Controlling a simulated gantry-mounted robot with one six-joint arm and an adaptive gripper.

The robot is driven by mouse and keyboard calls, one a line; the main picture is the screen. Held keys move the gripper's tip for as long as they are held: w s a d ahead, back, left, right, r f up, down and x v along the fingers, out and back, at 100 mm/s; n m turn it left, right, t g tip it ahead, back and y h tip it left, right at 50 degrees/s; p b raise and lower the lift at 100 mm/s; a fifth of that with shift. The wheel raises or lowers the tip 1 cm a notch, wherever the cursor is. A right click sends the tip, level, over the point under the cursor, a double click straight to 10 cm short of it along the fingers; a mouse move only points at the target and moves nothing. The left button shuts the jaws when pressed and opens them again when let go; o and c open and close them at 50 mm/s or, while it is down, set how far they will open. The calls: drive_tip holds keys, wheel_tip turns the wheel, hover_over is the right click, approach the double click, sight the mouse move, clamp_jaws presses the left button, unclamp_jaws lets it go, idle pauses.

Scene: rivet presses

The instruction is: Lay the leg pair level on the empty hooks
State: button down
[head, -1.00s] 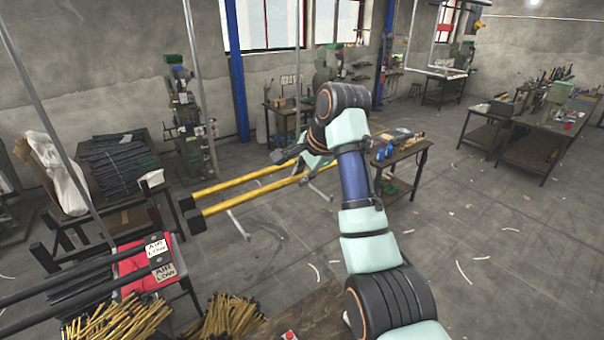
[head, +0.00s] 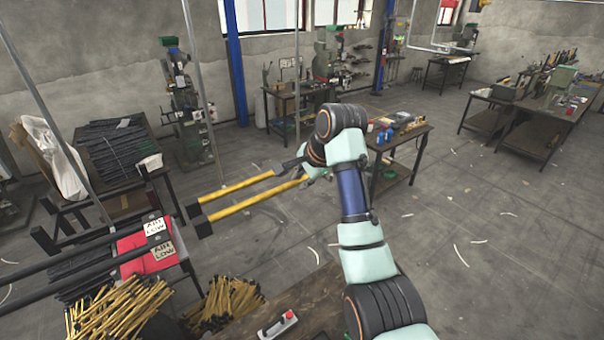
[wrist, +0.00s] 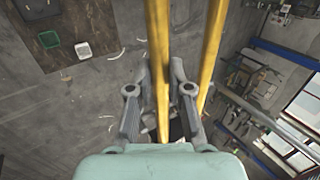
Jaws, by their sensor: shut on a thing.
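The leg pair is two yellow tubes (head: 240,205) with black ends, lying nearly parallel in the head view. Its black ends point left and toward the camera, in the air. My gripper (head: 306,168) is at its right end, partly hidden by my wrist. In the wrist view the fingers (wrist: 160,78) are shut on one yellow tube (wrist: 157,35). The other tube (wrist: 214,35) runs outside the right finger. I cannot make out the empty hooks in either view.
Bundles of yellow rods (head: 118,308) stand in front. A bench (head: 397,150) stands behind my arm. Thin upright poles (head: 201,95) rise at left.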

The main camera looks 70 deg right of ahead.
drive_tip(key=c, duration=1)
unclamp_jaws()
wheel_tip(320, 180, up, 10)
idle(0.5)
